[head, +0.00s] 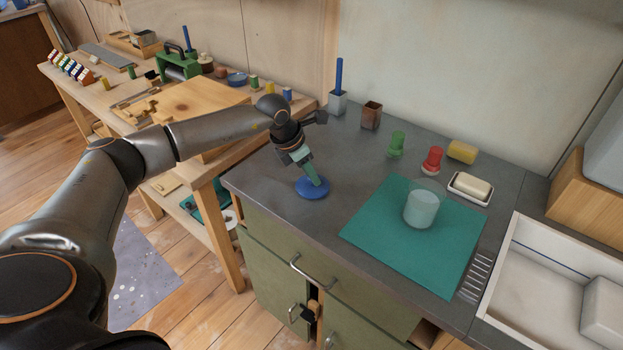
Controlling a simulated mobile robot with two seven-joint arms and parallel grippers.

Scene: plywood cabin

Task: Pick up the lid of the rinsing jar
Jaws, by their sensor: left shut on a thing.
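The lid (313,188) is a blue disc at the left part of the grey counter. My left gripper (317,180) points down at it from above and is shut on it, the fingertips at the middle of the disc. The lid looks level and on or very close to the counter top; I cannot tell if there is a gap. The rinsing jar (421,206) is a clear, pale glass, open at the top, standing on a teal mat (366,237) to the right. My right gripper is not in view.
Behind the mat stand a green item (397,143), a red item (432,160), a yellow sponge (462,151) and a soap dish (468,194). A cup with a blue stick (338,103) and a brown pot (371,115) stand at the back. A sink (545,262) is at the right.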

